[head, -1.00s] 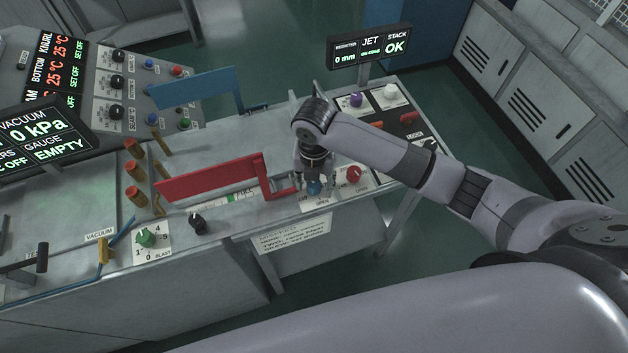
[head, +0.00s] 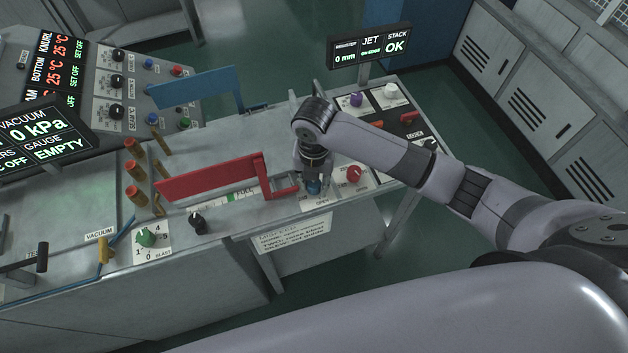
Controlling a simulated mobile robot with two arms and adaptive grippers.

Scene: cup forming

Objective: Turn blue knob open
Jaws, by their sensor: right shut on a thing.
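The blue knob (head: 314,187) sits on a white label plate (head: 318,203) marked OPEN, near the front edge of the grey bench. My right gripper (head: 314,182) points down over it and is shut on it; the fingers and wrist hide most of the knob, so its pointer cannot be read. My right arm comes in from the right. My left gripper is not in view.
A red knob (head: 354,174) stands close to the right of my gripper, and a red bar-shaped guard (head: 215,180) close to the left. Purple (head: 356,100) and white (head: 390,91) knobs are behind. A black knob (head: 197,222) and green knob (head: 146,238) lie further left.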

